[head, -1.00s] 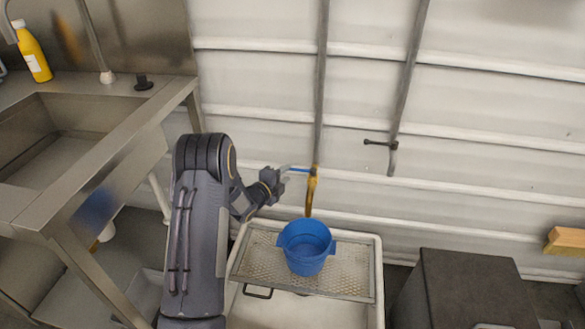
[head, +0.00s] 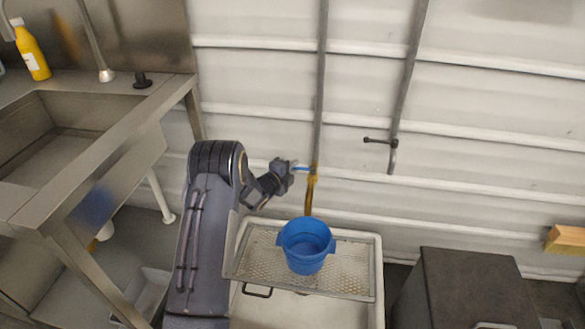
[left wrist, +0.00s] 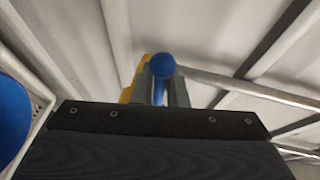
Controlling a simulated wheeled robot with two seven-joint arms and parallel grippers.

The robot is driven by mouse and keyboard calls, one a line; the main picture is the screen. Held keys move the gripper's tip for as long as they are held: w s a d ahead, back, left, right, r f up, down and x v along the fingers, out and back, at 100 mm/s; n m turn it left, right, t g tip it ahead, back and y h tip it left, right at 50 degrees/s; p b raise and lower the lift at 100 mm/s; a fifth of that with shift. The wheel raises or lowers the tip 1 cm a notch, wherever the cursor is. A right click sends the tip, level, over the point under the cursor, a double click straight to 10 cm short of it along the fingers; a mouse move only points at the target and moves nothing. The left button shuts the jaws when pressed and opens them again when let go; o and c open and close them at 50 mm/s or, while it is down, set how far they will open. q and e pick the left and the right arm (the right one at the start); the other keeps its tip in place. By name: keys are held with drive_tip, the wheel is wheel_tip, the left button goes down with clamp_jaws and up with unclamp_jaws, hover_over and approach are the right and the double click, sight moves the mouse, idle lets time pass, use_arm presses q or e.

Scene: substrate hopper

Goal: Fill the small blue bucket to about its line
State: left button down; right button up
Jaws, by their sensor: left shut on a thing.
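The small blue bucket (head: 306,262) stands upright under a yellow-brown spout (head: 310,195) on the wall pipe. Blue shows inside it; I cannot make out a fill line or any contents. A blue lever (head: 304,169) sticks out to the left from the top of the spout. My left gripper (head: 292,166) is shut on this lever. In the left wrist view the lever's round blue end (left wrist: 161,66) shows between the fingers (left wrist: 160,90), with yellow behind it. Part of a blue thing, likely the bucket (left wrist: 12,118), shows at that view's left edge. My right gripper is not in view.
The bucket stands on a perforated metal grate (head: 345,278) over a white tub (head: 378,300). A steel sink bench (head: 95,150) with a yellow bottle (head: 32,52) is at left. A dark box (head: 465,290) is at right.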

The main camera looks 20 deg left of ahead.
use_arm(q)
drive_tip(key=n+y+b, duration=0.1)
drive_tip(key=y+b, duration=0.1)
drive_tip(key=s+n+y+b, duration=0.1)
drive_tip(key=b, duration=0.1)
drive_tip(key=s+d+n+y+b, duration=0.1)
drive_tip(key=n+y+b, duration=0.1)
drive_tip(key=shift+s+y, duration=0.15)
drive_tip(key=shift+y, duration=0.15)
idle(0.3)
drive_tip(key=c, duration=1.5)
unclamp_jaws()
drive_tip(key=shift+o, duration=0.2)
drive_tip(key=p+v, duration=0.1)
drive_tip(key=v, duration=0.6)
drive_tip(key=shift+s, duration=0.35)
